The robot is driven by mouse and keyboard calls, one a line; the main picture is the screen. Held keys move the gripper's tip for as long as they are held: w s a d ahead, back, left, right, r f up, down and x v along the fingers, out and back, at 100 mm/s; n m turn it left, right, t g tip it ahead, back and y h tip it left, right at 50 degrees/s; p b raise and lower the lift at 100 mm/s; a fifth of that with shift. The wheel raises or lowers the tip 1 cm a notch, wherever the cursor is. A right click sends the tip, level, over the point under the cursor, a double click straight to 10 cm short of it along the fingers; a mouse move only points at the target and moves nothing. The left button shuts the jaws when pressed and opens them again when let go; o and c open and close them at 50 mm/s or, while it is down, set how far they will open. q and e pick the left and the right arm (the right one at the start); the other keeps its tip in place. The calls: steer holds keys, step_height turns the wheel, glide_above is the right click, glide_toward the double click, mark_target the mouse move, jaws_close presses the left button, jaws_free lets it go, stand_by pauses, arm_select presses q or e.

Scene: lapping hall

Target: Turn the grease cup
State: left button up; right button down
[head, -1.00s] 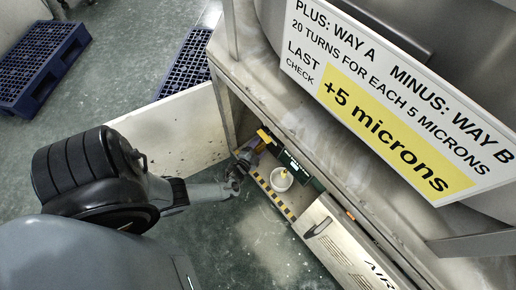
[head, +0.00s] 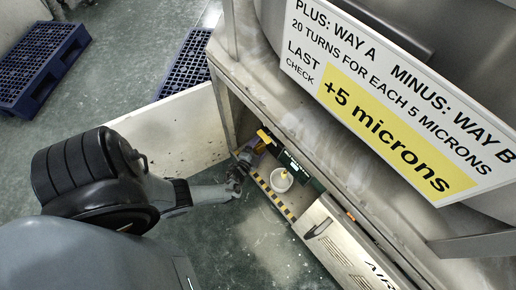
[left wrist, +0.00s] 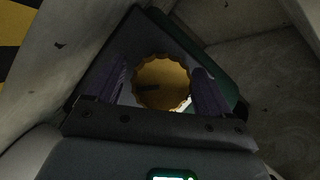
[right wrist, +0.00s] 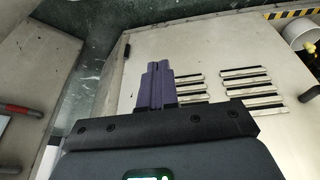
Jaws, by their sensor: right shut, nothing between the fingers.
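The grease cup (left wrist: 162,82) is a round yellow cap with a scalloped rim and a dark mark on its face, seen in the left wrist view. My left gripper (left wrist: 160,90) has its two purple fingers on either side of the cap, with a visible gap on the left; contact on the right is unclear. In the head view my left gripper (head: 246,160) reaches into the machine's low opening, partly hiding the cup. My right gripper (right wrist: 154,85) is shut and empty, its purple fingers together in front of a vented pale panel.
A sign (head: 390,95) reads "PLUS: WAY A, MINUS: WAY B", "20 turns for each 5 microns" and "+5 microns". A white pot (head: 281,182) with something yellow inside stands by the striped edge (head: 277,199). A pale board (head: 180,130) stands left of the opening.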

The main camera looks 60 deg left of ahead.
arm_select(q)
steer(key=shift+s+d+r+p, duration=0.25)
steer(key=shift+s+d+p, duration=0.05)
steer(key=shift+s+p, duration=0.25)
steer(key=p+v, duration=0.3)
steer(key=v, duration=0.6)
steer(key=shift+s+d+p, duration=0.15)
steer(key=shift+s+p, duration=0.05)
steer(key=shift+p, duration=0.15)
